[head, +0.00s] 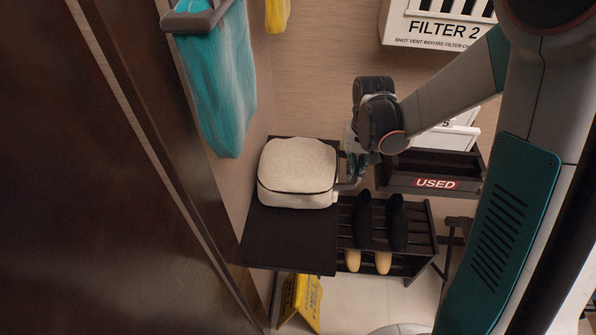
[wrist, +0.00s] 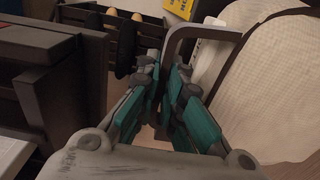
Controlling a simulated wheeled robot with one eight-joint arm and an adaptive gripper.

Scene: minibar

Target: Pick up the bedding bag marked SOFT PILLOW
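A cream, quilted, rounded bag (head: 297,170) with a dark seam sits on a dark shelf (head: 290,238) in the head view. It fills the right side of the wrist view (wrist: 265,75), where a grey loop handle (wrist: 210,34) stands out from it. No SOFT PILLOW marking is readable. My gripper (wrist: 167,68) is at the bag's right side in the head view, largely hidden by my wrist. In the wrist view its teal-padded fingers are close together, with one leg of the handle in the narrow gap between them. Exact contact is partly hidden.
A dark USED bin (head: 437,183) is right of my wrist. Below it a slatted rack (head: 420,222) holds dark shoes (head: 397,222). A teal bag (head: 215,80) hangs at upper left. A yellow floor sign (head: 301,300) stands under the shelf. The shelf's front is bare.

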